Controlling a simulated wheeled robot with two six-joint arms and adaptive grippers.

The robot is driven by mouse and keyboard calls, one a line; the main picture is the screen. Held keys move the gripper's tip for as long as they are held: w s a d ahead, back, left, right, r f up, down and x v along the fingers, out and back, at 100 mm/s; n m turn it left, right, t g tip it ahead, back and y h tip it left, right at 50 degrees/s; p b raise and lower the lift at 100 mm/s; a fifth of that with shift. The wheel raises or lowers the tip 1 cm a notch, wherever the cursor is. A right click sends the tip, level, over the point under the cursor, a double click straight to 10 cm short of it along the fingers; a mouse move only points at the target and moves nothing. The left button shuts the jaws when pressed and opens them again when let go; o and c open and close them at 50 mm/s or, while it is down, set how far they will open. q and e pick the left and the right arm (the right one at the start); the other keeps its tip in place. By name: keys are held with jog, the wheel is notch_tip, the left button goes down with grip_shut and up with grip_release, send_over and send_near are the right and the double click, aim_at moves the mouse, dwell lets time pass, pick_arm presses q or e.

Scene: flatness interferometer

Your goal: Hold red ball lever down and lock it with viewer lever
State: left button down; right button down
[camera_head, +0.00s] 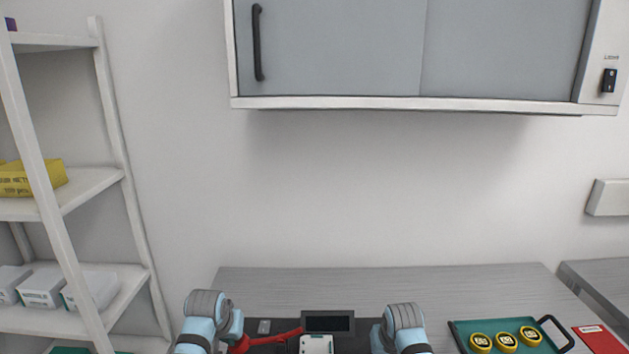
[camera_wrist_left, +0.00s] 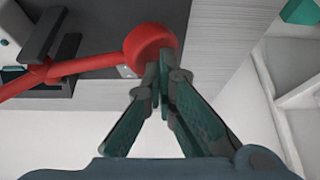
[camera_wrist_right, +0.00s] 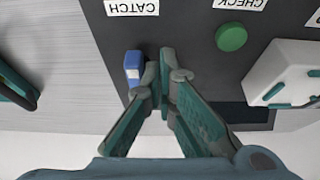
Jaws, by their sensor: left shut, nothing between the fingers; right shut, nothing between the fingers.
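The red ball (camera_wrist_left: 150,45) sits on the end of a red lever arm (camera_wrist_left: 70,70), which runs left through a dark bracket (camera_wrist_left: 58,42) in the left wrist view. The red lever (camera_head: 275,339) also shows at the bottom of the head view. My left gripper (camera_wrist_left: 163,65) is shut and empty, its tips right at the ball's edge; I cannot tell whether they touch. My right gripper (camera_wrist_right: 165,65) is shut and empty over the dark panel, just right of a small blue lever (camera_wrist_right: 132,68) near a CATCH label. I cannot tell whether this is the viewer lever.
The dark panel (camera_wrist_right: 190,30) bears a green button (camera_wrist_right: 231,37) and a white viewer-like box (camera_wrist_right: 288,72). A dark screen (camera_head: 328,323) stands between my arms. A green tray (camera_head: 460,335) with yellow round pieces is to the right. Shelves (camera_head: 95,185) stand left.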

jog(key=shift+f, duration=0.65)
